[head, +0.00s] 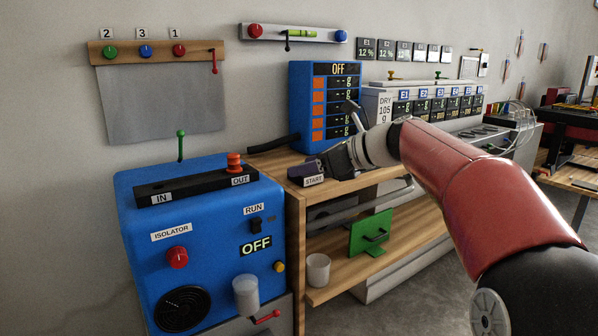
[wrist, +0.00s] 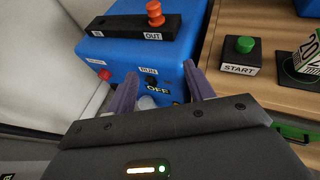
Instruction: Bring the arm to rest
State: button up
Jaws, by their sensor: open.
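My arm reaches from the right in the head view, over the wooden bench (head: 270,160). My gripper (head: 312,168) is beside the START box (head: 314,181) and hides part of it. In the wrist view my gripper (wrist: 160,72) has two purple fingers spread apart, with nothing between them. They point toward the blue machine (wrist: 115,62) with IN and OUT on top, which also shows at the left of the head view (head: 205,205). The machine's display (head: 256,245) reads OFF. I cannot tell the exact gap between fingers and machine.
In the wrist view a green START button (wrist: 245,45) and a striped block (wrist: 311,52) stand right of the fingers. A blue readout tower (head: 300,105) stands behind the gripper. A white cup (head: 318,270) and green panel (head: 370,233) are on the lower shelf. Open floor lies right.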

jog(key=s+d+f+n+h, duration=0.4)
jog(key=s+f+n, duration=0.3)
jog(key=s, duration=0.3)
jog(key=s+d+f+n+h, duration=0.4)
jog(key=s+f+n, duration=0.3)
jog(key=s+n, duration=0.2)
jog(key=s+d+f+n+g+h, duration=0.1)
jog(key=s+d+f+n+h, duration=0.2)
jog(key=s, duration=1)
notch_tip(320, 180, down, 5)
jog(key=d+n, duration=0.2)
jog(key=n, duration=0.3)
jog(key=shift+s+h, duration=0.25)
jog(key=shift+h, duration=0.15)
